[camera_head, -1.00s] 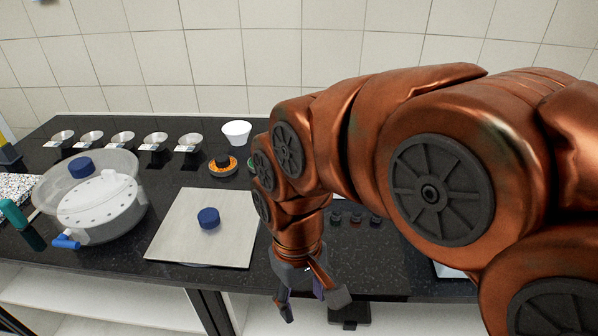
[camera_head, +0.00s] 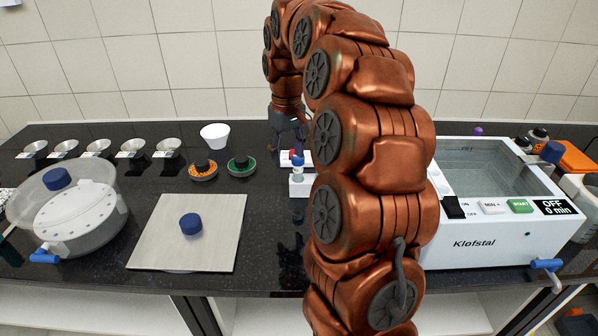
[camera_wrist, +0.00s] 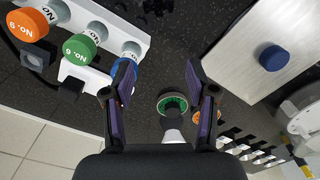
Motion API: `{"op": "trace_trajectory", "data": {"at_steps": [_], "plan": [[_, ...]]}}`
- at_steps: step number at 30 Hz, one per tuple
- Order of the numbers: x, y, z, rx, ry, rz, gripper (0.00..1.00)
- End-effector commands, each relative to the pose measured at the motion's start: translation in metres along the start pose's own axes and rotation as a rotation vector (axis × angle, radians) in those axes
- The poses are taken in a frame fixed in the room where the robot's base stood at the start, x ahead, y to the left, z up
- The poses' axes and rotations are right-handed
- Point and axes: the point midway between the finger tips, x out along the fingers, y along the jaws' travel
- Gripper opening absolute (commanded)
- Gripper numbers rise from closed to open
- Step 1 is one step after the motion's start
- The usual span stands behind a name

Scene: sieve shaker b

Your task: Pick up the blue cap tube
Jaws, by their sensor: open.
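The blue cap tube (camera_head: 298,162) stands in a white holder (camera_head: 298,188) on the black bench, just left of my arm. In the wrist view its blue cap (camera_wrist: 131,50) sits at the end of a row with a green cap marked No. 6 (camera_wrist: 80,48) and an orange cap marked No. 9 (camera_wrist: 29,25). My gripper (camera_wrist: 163,98) is open and empty. Its left finger in the wrist view lies beside the blue cap and partly covers that tube; I cannot tell whether they touch. In the head view my gripper (camera_head: 288,138) is above the holder, partly behind my arm.
A pale board (camera_head: 150,240) with a blue knob (camera_head: 190,224) lies left. A Klofstal bath (camera_head: 480,243) stands right.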

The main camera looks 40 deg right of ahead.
Motion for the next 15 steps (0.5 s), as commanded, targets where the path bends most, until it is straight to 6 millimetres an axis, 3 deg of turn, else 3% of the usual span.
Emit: {"op": "trace_trajectory", "data": {"at_steps": [3,6,15], "plan": [[0.003,0.026,-0.011,0.025,0.002,0.007,0.57],[0.004,0.038,-0.015,0.037,0.004,0.009,0.57],[0.019,0.045,-0.017,0.041,0.003,0.012,0.57]]}}
